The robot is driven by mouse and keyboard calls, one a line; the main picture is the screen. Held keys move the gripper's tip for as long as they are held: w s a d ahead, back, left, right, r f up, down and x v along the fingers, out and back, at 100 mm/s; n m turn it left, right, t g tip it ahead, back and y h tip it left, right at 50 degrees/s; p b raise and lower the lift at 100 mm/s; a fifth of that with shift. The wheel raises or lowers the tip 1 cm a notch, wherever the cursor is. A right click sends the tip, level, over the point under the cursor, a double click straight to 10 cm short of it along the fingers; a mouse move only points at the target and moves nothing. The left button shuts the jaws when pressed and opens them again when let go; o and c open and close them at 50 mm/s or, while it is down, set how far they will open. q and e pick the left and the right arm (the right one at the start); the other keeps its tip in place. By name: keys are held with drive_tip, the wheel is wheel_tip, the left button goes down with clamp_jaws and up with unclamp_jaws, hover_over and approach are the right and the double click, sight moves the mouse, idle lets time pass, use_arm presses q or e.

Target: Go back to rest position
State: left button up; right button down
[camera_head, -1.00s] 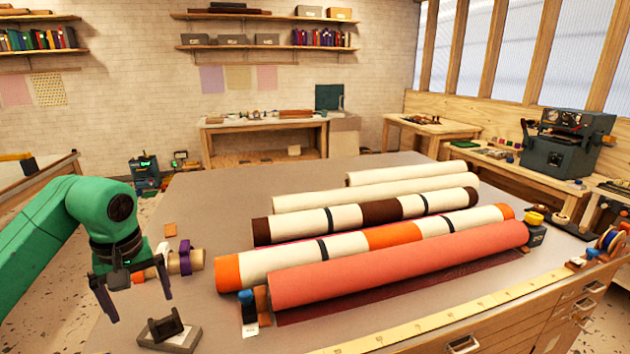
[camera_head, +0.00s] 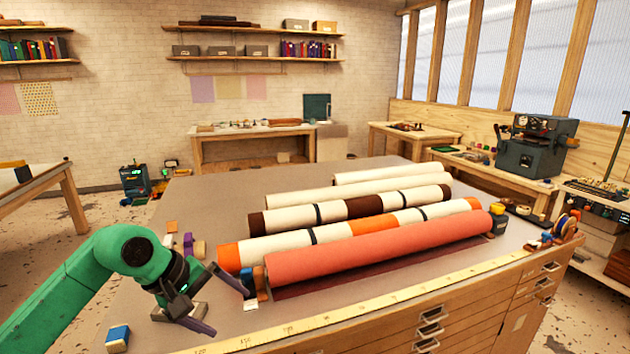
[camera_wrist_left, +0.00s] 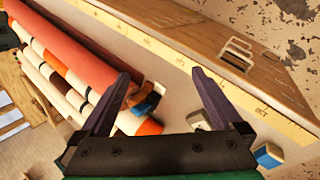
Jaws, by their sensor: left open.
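My left gripper (camera_head: 222,302) is open and empty, low over the near-left corner of the table (camera_head: 205,218). It also shows in the left wrist view (camera_wrist_left: 165,82) with its fingers wide apart. The red roll (camera_head: 370,246) lies just right of it, apart from the fingers. Behind lie an orange-banded cream roll (camera_head: 310,241), a brown-banded cream roll (camera_head: 340,211) and two plain cream rolls, one of them nearer (camera_head: 320,191) and one farther (camera_head: 385,173). A grey block (camera_head: 166,311) is partly hidden by the gripper. My right gripper is not in view.
A blue-and-white block (camera_head: 118,338) sits at the table's near-left corner. A yellow measuring strip (camera_head: 330,318) runs along the front edge, above wooden drawers (camera_head: 470,318). Small purple and tan items (camera_head: 190,245) stand left of the rolls. The table's far left is bare.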

use_arm(q)
drive_tip(key=s+d+r+n+t+h, duration=0.1)
drive_tip(key=d+r+n+h, duration=0.15)
drive_tip(key=d+h, duration=0.6)
drive_tip(key=d+r+n+t+h, duration=0.4)
drive_tip(key=d+r+n+t, duration=0.15)
drive_tip(key=r+n, duration=0.45)
drive_tip(key=w+a+n+t+y, duration=0.4)
drive_tip(key=a+n+t+y, duration=0.6)
drive_tip(key=n, duration=1.2)
drive_tip(key=s+a+f+n+g+y, duration=0.25)
drive_tip(key=a+f+n+y, duration=0.25)
drive_tip(key=f+n, duration=0.4)
drive_tip(key=s+a+f+n+g+y, duration=0.2)
drive_tip(key=a+f+n+g+y, duration=0.3)
drive_tip(key=f+n, duration=0.45)
drive_tip(key=s+f+n+g+h, duration=0.3)
drive_tip(key=s+f+n+g, duration=0.6)
drive_tip(key=s+f, duration=0.85)
wheel_tip(320, 180, down, 21)
drive_tip(key=s+m+g, duration=0.1)
drive_tip(key=s+g, duration=0.1)
drive_tip(key=s, duration=0.1)
drive_tip(key=s+a+f+g, duration=0.1)
drive_tip(key=s+a+f, duration=0.1)
drive_tip(key=s+f, duration=1.3)
drive_tip(key=shift+s+a, duration=0.2)
drive_tip(key=shift+s, duration=0.65)
